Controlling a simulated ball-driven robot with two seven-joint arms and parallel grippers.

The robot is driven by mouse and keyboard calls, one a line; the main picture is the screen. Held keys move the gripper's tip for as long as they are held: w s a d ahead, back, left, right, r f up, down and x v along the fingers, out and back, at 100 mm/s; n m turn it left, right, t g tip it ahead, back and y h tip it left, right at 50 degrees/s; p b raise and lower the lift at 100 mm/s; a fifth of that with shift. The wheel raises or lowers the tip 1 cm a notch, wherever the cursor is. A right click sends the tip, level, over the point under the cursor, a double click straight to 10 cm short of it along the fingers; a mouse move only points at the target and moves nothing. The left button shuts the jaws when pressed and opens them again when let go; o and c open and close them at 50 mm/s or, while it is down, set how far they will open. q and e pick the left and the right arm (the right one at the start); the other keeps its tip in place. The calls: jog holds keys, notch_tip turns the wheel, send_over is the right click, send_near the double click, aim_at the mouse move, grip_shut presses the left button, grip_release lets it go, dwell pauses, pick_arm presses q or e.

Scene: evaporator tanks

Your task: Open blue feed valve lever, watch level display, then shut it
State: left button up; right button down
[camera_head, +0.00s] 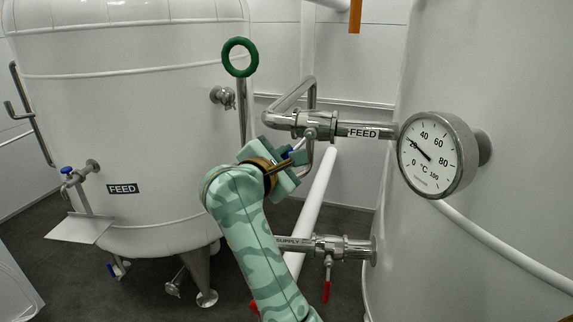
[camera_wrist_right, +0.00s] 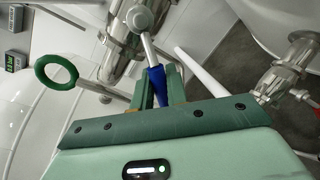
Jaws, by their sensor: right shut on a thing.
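The blue feed valve lever (camera_head: 298,155) hangs tilted below the steel valve on the pipe labelled FEED (camera_head: 363,132). My right gripper (camera_head: 290,164) is shut on it; the fingers partly hide the blue grip. In the right wrist view the blue lever (camera_wrist_right: 157,84) sits between the two green fingers, its metal stem running up to the valve body (camera_wrist_right: 140,18). Small dark displays show at the left edge of the right wrist view, one with green characters (camera_wrist_right: 15,61), too small to read. My left gripper is not in view.
A dial thermometer (camera_head: 430,155) juts from the right tank. A red-handled valve (camera_head: 327,290) sits on the SUPPLY pipe below my gripper. A green ring handle (camera_head: 240,57) stands just left. A white tank (camera_head: 130,130) fills the left.

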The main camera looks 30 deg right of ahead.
jog(key=shift+w+a+r, duration=0.1)
jog(key=shift+r, duration=0.05)
dwell(0.3)
jog(key=c, duration=1.5)
grip_release()
jog(key=shift+o, duration=0.2)
jog(key=shift+a, duration=0.1)
